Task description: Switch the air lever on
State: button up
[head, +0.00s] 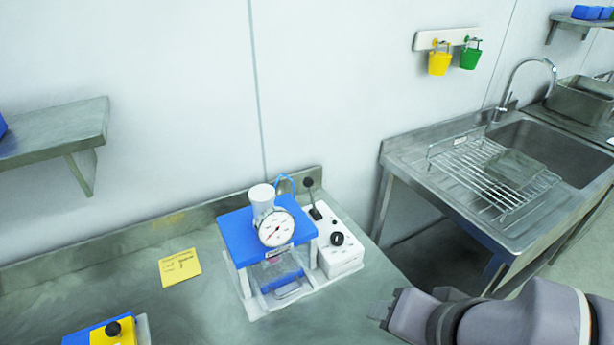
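The dosing device (268,234) stands on the steel bench, with a blue top, a white cylinder and a round dial gauge (277,228). A white control box (340,258) adjoins its right side. A thin black lever (312,198) with a round black knob at its top stands up from the back of the box, leaning slightly. A black rotary knob (337,239) sits in front of it. My gripper (378,312) is at the lower right, apart from the box and in front of it to the right. Its fingers are too small and foreshortened to show whether they are open.
A yellow note (180,267) lies left of the device. A blue and yellow box with a black knob (113,329) is at the lower left. A sink unit (500,215) with a wire rack stands right, beyond a gap. A wall shelf (50,135) juts out left.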

aim_at(308, 182)
jog(key=l+u, duration=0.15)
jog(key=l, duration=0.35)
jog(key=k+l+u, duration=0.15)
jog(key=l, duration=0.35)
jog(key=l+u, duration=0.15)
jog(key=l, duration=0.35)
jog(key=i+l+u, duration=0.3)
jog(key=i+l, duration=0.2)
jog(key=i+l+u, duration=0.25)
jog(key=i+l, duration=0.15)
jog(key=l, duration=0.15)
